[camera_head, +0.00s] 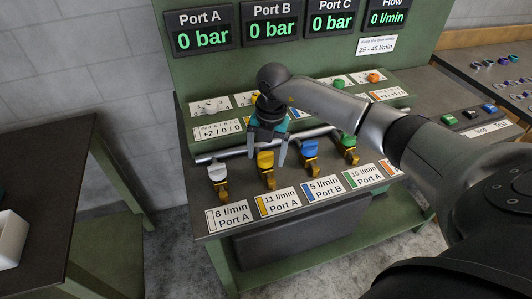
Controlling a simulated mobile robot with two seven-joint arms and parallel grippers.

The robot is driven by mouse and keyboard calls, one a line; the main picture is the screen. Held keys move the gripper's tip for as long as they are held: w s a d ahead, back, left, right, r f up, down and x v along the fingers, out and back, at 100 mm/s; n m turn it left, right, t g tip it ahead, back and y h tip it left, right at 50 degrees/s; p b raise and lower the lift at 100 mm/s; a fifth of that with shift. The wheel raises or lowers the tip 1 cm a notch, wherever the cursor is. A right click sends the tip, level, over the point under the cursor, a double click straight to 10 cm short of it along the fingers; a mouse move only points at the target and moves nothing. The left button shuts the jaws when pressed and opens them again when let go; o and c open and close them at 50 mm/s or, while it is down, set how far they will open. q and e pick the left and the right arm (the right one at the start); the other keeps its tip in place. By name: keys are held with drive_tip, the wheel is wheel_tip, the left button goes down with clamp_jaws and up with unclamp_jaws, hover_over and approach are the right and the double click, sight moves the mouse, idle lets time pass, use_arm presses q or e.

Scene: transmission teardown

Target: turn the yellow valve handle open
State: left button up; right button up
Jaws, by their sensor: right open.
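The yellow valve handle (265,160) stands on the pipe of the green test bench, above its brass valve body and the label reading 11 l/min Port A (278,204). My right gripper (267,160) points down at this handle. Its two fingers are spread, one on each side of the handle, and I cannot tell whether they touch it. My right arm comes in from the right and hides part of the bench behind it. My left gripper is not in view.
A white valve handle (217,172) is to the left; blue (310,148) and green (348,141) ones are to the right. The displays for Port A (200,38), Port B (273,30) and Port C (331,22) read 0 bar. A dark table (45,165) stands at the left.

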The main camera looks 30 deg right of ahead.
drive_tip(key=c, duration=1.4)
drive_tip(key=shift+o, duration=0.2)
drive_tip(key=shift+n, duration=0.3)
drive_tip(key=n, duration=0.3)
drive_tip(key=shift+w+d+n, duration=0.1)
drive_tip(key=shift+n, duration=0.2)
drive_tip(key=n+b, duration=0.1)
drive_tip(key=n, duration=0.3)
drive_tip(key=shift+g, duration=0.3)
drive_tip(key=n+b, duration=0.1)
drive_tip(key=n, duration=0.4)
drive_tip(key=shift+w, duration=0.1)
drive_tip(key=n, duration=0.4)
drive_tip(key=shift+r+n+g+b, duration=0.1)
drive_tip(key=shift+n+g+b, duration=0.2)
drive_tip(key=shift+b, duration=0.1)
